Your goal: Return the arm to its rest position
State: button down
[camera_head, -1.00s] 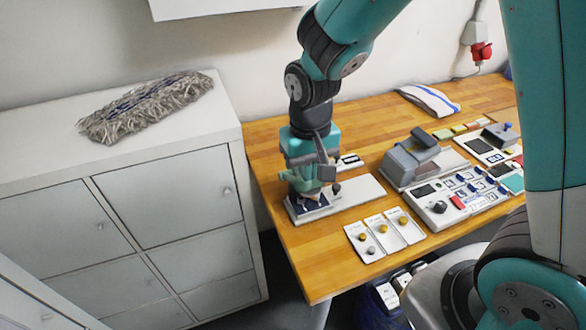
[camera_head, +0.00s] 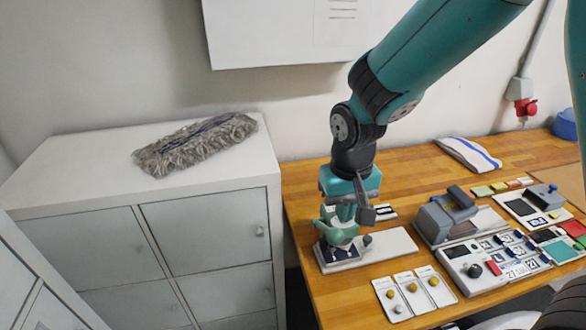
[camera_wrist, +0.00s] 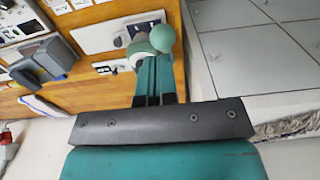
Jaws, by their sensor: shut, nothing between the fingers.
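My arm reaches down from the top right in the head view. My gripper (camera_head: 338,240), teal with a dark wrist, is over the left end of a pale plate (camera_head: 395,243) on the wooden table (camera_head: 310,205). Its fingers are shut with nothing held. A dark pad lies under the fingers, partly hidden; I cannot tell whether they touch it. In the wrist view the gripper (camera_wrist: 152,48) points toward the pale plate (camera_wrist: 112,35), with a rounded green part at the fingertips.
A white cabinet (camera_head: 205,225) with a mop head (camera_head: 195,145) stands left. A white wall box (camera_head: 285,35) hangs above. A folded cloth (camera_head: 468,153) lies behind.

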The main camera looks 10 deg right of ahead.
jog(key=s+a+n+y+b, duration=0.2)
jog(key=s+n+b, duration=0.1)
jog(key=s+b, duration=0.3)
jog(key=s+a+n+y+b, duration=0.2)
jog(key=s+n+b, duration=0.2)
jog(key=s+b, duration=0.3)
jog(key=s, duration=0.3)
jog(key=shift+s+a+r, duration=0.2)
jog(key=shift+a, duration=0.15)
